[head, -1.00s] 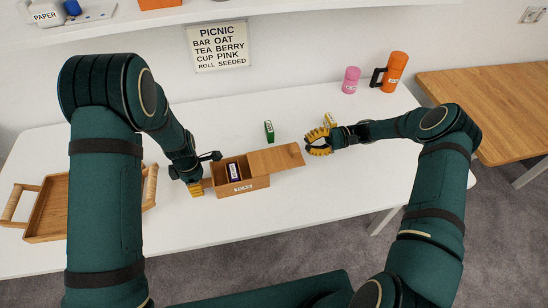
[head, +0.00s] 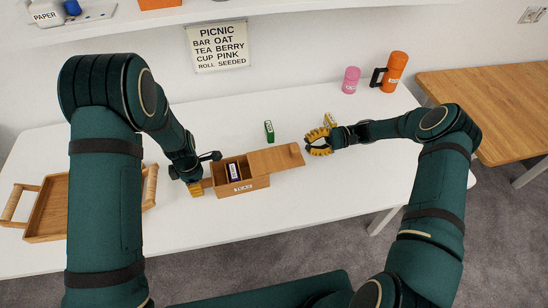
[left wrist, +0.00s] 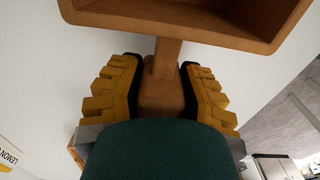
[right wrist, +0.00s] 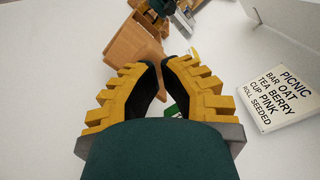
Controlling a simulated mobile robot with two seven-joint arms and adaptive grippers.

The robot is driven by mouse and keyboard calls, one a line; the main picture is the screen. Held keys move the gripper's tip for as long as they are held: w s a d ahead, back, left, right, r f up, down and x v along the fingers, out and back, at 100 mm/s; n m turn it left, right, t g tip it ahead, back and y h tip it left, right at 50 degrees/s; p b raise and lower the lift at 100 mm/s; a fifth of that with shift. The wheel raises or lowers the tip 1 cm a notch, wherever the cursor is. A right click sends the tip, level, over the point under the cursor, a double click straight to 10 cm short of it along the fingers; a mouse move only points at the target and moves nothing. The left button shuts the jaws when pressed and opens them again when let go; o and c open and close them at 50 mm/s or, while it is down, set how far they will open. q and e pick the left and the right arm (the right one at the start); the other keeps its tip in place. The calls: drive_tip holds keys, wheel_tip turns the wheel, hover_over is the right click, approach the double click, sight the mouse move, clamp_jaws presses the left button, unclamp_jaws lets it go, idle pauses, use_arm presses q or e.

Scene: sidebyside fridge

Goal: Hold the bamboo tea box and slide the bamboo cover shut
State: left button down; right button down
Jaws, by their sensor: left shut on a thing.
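The bamboo tea box (head: 262,183) stands on the white table with a small label on its front. Its left part is open and shows a dark packet with a white label (head: 234,172) inside. The bamboo cover (head: 277,158) lies over the right part and sticks out past the box's right end. My left gripper (head: 199,188) is shut on the wooden handle (left wrist: 162,92) at the box's left end. My right gripper (head: 308,147) is just right of the cover, apart from it. Its fingertips are nearly together in the right wrist view (right wrist: 163,62), with nothing between them.
A green packet (head: 269,131) stands behind the box. A yellow packet (head: 330,120) is close behind my right gripper. A pink cup (head: 351,80) and an orange mug (head: 395,72) stand at the back right. A wooden tray (head: 48,212) is at the left. The table in front is clear.

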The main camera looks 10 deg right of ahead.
sight(290, 148)
drive_tip(key=shift+a, duration=0.15)
drive_tip(key=shift+s+a, duration=0.2)
drive_tip(key=shift+a, duration=3.2)
drive_tip(key=shift+s+a, duration=0.2)
drive_tip(key=shift+a, duration=3.15)
use_arm(q)
drive_tip(key=shift+d, duration=0.1)
use_arm(e)
drive_tip(key=shift+w+d, duration=0.2)
drive_tip(key=shift+d, duration=2.85)
use_arm(q)
drive_tip(key=c, duration=0.6)
unclamp_jaws()
drive_tip(key=shift+r, duration=0.1)
